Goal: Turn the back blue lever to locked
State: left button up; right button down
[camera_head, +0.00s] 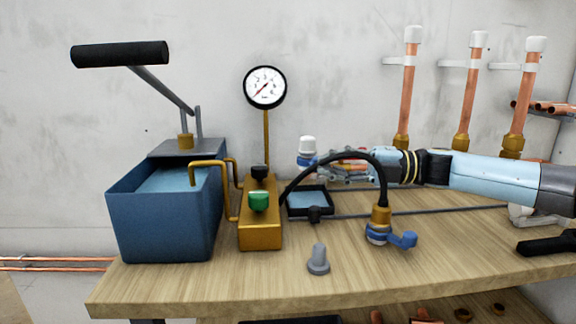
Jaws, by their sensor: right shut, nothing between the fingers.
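The back blue lever (304,160) shows as a small blue part under a white cap (307,144), left of my right gripper's fingertips. Which way it is turned is too small to tell. My right gripper (322,160) comes in from the right, shut and empty, with its fingertips close to the back blue lever. I cannot tell whether they touch it. A front blue lever (405,240) sits on a blue collar under a brass fitting (381,217) and points right. My left gripper is not in view.
A blue tank (165,225) with a black-handled pump lever stands left. A brass block (260,230) carries a green knob and a gauge (265,87). A black hose (340,157) arches in front of my right gripper. A grey plug (318,262) stands on the bench (200,285). Copper pipes (408,85) rise behind.

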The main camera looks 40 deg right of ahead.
jog(key=shift+d+g, duration=0.25)
jog(key=shift+g, duration=0.05)
dwell(0.4)
jog(key=shift+s+d+b, duration=0.1)
jog(key=shift+d+b, duration=0.55)
jog(key=shift+b, duration=0.15)
dwell(0.9)
dwell(0.4)
